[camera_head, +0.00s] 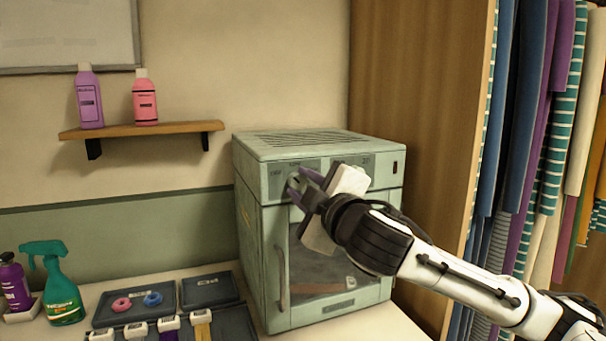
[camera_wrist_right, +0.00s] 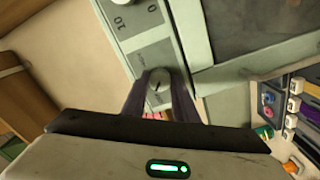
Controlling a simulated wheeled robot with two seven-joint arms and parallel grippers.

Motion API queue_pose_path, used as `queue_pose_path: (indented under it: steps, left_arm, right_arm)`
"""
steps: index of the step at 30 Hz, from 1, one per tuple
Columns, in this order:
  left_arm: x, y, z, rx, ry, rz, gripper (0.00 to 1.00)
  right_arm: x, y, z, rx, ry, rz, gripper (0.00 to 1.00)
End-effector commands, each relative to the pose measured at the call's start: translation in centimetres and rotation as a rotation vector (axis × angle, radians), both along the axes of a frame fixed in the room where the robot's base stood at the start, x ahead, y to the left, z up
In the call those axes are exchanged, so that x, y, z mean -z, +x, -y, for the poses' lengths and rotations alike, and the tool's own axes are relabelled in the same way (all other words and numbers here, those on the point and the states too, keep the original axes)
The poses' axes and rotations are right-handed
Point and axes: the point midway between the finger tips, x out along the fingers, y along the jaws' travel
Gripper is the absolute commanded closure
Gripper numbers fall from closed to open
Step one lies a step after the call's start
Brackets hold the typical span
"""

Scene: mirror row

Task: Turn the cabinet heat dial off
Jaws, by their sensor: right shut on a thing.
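The cabinet (camera_head: 263,230) is a pale green box with a glass door and a control panel along its top front. The heat dial (camera_head: 295,182) is a round pale knob at the left of that panel. My right gripper (camera_head: 299,186) comes in from the right and is shut on the dial, its purple fingers on either side of it. In the right wrist view the dial (camera_wrist_right: 158,88) sits between the two fingertips, with a dark pointer line on its face. A second knob shows at the top of that view. My left gripper is not in view.
A green spray bottle (camera_head: 60,285) and a grey tray (camera_head: 140,311) with small items stand on the counter at left. A wooden shelf (camera_head: 150,130) holds two bottles. Hanging cloths (camera_head: 520,130) and a wooden panel (camera_head: 415,100) stand at right.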

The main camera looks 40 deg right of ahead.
Motion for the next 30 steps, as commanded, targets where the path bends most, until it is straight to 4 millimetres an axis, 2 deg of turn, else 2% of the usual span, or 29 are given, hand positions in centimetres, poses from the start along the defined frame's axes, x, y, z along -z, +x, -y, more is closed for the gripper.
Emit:
queue_pose_path:
  steps: [3,12,30]
  left_arm:
    - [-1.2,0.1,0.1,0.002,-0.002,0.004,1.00]
    - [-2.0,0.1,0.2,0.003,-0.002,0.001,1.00]
    - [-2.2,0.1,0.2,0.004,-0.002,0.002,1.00]
  right_arm:
    - [-0.2,0.0,0.0,-0.001,-0.085,-0.023,0.96]
    - [0.0,0.0,0.0,-0.001,-0.225,-0.056,0.96]
    - [0.1,0.0,0.0,0.000,-0.272,-0.066,0.96]
